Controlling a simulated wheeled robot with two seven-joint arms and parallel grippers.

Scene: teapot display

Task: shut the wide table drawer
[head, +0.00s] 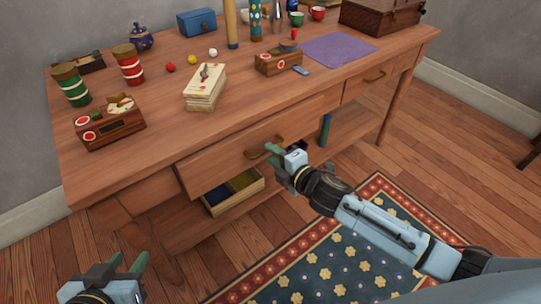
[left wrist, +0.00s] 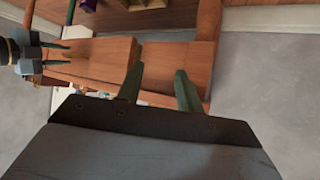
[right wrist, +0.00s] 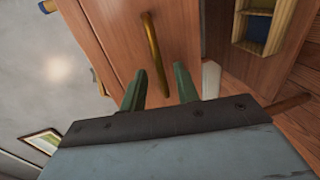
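The wide table drawer (head: 225,158) stands pulled out from the front of the wooden table (head: 160,140). Its front, with a curved brass handle (head: 262,151), juts past the table edge. My right gripper (head: 280,152) is at the handle, its fingers apart. In the right wrist view the handle (right wrist: 155,55) runs down towards the gap between the open fingers (right wrist: 160,88); I cannot tell whether they touch it. My left gripper (head: 128,262) is open and empty, low and left of the drawer. In the left wrist view its fingers (left wrist: 160,86) are apart, with the drawer (left wrist: 100,60) beyond.
Tins, card stack (head: 205,88), small balls, a teapot (head: 141,38) and boxes stand on the tabletop. A narrower drawer (head: 370,80) is at the right. Below the wide drawer, an open divided box (head: 232,190) sits on the shelf. A patterned rug (head: 330,260) covers the floor in front.

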